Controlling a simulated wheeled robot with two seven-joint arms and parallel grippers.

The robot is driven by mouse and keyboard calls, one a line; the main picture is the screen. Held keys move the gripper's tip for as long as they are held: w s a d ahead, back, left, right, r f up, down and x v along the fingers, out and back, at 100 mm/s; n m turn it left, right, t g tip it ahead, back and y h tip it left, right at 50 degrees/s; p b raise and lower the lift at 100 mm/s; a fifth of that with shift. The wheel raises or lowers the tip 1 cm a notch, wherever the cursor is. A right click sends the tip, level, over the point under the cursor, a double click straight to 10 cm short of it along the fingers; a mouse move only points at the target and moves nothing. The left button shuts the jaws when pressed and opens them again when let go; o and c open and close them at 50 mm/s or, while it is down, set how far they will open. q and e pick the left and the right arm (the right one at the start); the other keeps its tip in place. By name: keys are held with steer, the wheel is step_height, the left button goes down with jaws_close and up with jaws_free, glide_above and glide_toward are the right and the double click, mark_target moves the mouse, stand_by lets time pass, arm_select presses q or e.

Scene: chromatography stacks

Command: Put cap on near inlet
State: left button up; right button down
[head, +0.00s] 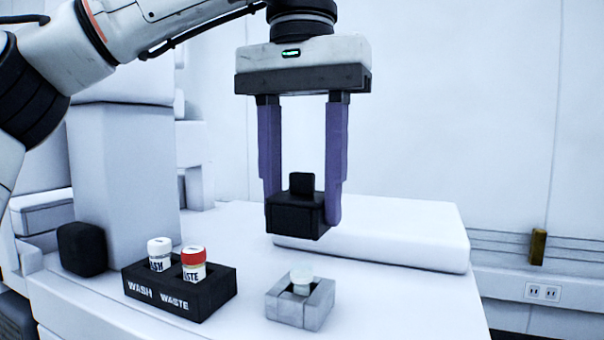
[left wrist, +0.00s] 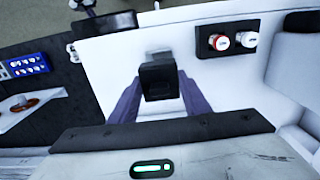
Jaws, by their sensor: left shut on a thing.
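My left gripper (head: 303,205) has long purple fingers, shut on the black cap (head: 296,217), a square block with an upright tab on top. It holds the cap level in the air above the bench. The cap also shows between the fingers in the left wrist view (left wrist: 157,82). A small grey block (head: 285,306) stands on the bench in front of and below the cap, with a pale round-topped piece (head: 301,275) in its middle; this looks like the near inlet. In the left wrist view the cap partly hides the grey block (left wrist: 158,54). The cap and grey block are apart.
A black rack (head: 205,307) marked WASH and WASTE holds a white-capped vial (head: 159,252) and a red-capped vial (head: 194,263), left of the grey block. A black rounded box (head: 82,249) stands farther left. A low white slab (head: 400,240) lies behind the gripper.

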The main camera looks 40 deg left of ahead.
mark_target(302, 265)
arm_select(q)
step_height(302, 265, down, 4)
steer(key=shift+a+r, duration=0.1)
steer(key=shift+r, duration=0.1)
steer(key=shift+f+b, duration=0.7)
steer(key=shift+f, duration=0.55)
steer(key=shift+p, duration=0.7)
stand_by(0.3)
steer(key=shift+f, duration=0.15)
stand_by(1.1)
steer(key=o, duration=2.1)
steer(key=shift+r, duration=5.05)
